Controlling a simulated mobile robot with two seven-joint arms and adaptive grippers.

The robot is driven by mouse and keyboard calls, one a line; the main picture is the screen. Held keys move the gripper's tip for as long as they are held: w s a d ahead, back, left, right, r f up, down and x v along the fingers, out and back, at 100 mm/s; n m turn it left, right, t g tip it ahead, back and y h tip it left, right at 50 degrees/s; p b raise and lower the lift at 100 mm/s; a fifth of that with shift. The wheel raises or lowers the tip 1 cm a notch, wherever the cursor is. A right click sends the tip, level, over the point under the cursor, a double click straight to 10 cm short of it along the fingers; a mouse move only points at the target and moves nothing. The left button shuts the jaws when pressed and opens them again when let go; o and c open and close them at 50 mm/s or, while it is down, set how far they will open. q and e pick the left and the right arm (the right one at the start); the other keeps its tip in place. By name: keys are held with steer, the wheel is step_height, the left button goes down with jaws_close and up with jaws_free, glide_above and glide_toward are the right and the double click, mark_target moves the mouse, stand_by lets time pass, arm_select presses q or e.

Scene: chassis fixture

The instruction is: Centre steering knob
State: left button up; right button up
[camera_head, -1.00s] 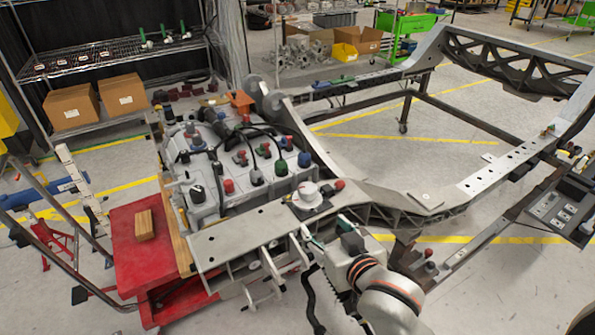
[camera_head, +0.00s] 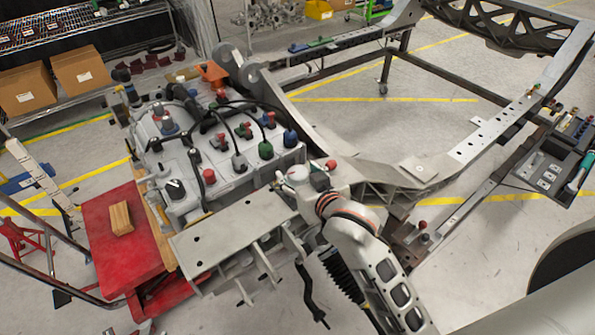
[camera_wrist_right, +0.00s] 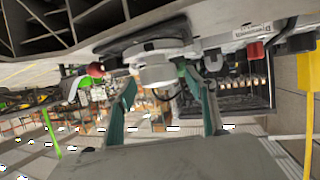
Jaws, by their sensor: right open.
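The steering knob, a white round knob, sits at the near right end of the grey bracket plate in the head view (camera_head: 298,173). It also shows in the right wrist view (camera_wrist_right: 158,70), from below its dark mount. My right gripper (camera_wrist_right: 160,80) is open, with one teal finger on each side of the knob in the wrist view. I cannot tell whether the fingers touch it. In the head view my right arm comes in from the lower right, and its wrist hides the fingertips and part of the knob. My left gripper is not in view.
A small red ball knob (camera_head: 331,164) is close beside the white knob. The grey chassis frame (camera_head: 395,175) extends to the right. A control box (camera_head: 215,155) with cables and coloured connectors stands behind left. A red cart (camera_head: 115,235) carries a wooden block (camera_head: 121,218).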

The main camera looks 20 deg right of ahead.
steer(key=shift+w+f, duration=0.15)
steer(key=shift+w, duration=0.35)
steer(key=c, duration=1.1)
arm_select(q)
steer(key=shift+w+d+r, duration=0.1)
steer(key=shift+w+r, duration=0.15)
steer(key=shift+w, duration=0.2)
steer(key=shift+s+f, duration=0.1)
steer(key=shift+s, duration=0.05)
arm_select(e)
steer(key=shift+n+y, duration=0.3)
